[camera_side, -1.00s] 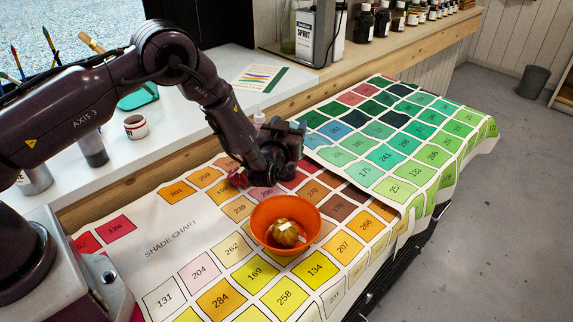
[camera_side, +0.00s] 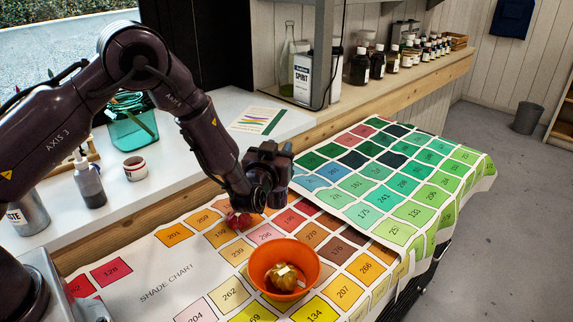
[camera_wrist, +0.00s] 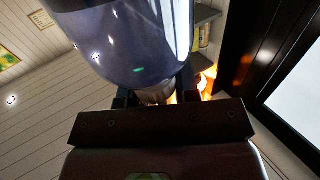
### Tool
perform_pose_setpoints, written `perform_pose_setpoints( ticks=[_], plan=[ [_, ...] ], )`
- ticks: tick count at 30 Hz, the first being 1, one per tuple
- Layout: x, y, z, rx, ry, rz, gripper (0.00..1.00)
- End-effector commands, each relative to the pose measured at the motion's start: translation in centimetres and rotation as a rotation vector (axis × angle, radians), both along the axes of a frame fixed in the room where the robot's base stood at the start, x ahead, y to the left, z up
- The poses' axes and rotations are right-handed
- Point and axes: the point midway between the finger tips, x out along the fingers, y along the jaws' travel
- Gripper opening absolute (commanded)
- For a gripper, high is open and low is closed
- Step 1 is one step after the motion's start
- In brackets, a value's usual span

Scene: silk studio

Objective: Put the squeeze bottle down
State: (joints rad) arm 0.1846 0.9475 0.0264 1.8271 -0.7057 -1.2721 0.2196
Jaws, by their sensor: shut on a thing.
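My gripper (camera_side: 280,163) is above the shade chart (camera_side: 150,272), behind the orange bowl and apart from it. In the wrist view a glossy, bluish-grey rounded body, which I take for the squeeze bottle (camera_wrist: 130,40), fills the top middle. It sits at the fingers of my gripper (camera_wrist: 160,98), which are shut on it. In the side view the wrist and gripper hide the held bottle, so its tilt and height above the chart cannot be told.
An orange bowl (camera_side: 260,272) holding a golden lumpy thing (camera_side: 285,277) stands on the chart. Another nozzle bottle (camera_side: 90,187), a jar (camera_side: 135,168) and a teal container (camera_side: 132,130) stand on the white ledge. The green chart (camera_side: 385,175) is clear.

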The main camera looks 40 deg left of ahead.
Motion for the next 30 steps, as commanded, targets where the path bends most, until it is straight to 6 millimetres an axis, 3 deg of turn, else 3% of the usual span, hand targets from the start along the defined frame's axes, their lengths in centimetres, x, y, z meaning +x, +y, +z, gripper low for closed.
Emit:
perform_pose_setpoints(
  ticks=[3,9,15,25,30],
  plan=[
    [-2.3,-0.1,3.0,-0.002,-0.005,-0.001,0.0],
    [-6.9,-0.3,4.8,-0.001,-0.002,-0.002,0.0],
    [-10.0,-0.4,6.1,-0.002,-0.002,-0.001,0.0],
    [-11.2,-0.1,6.7,-0.001,-0.003,0.008,0.0],
    [-11.3,3.4,8.7,-0.002,-0.009,0.102,0.0]
  ],
)
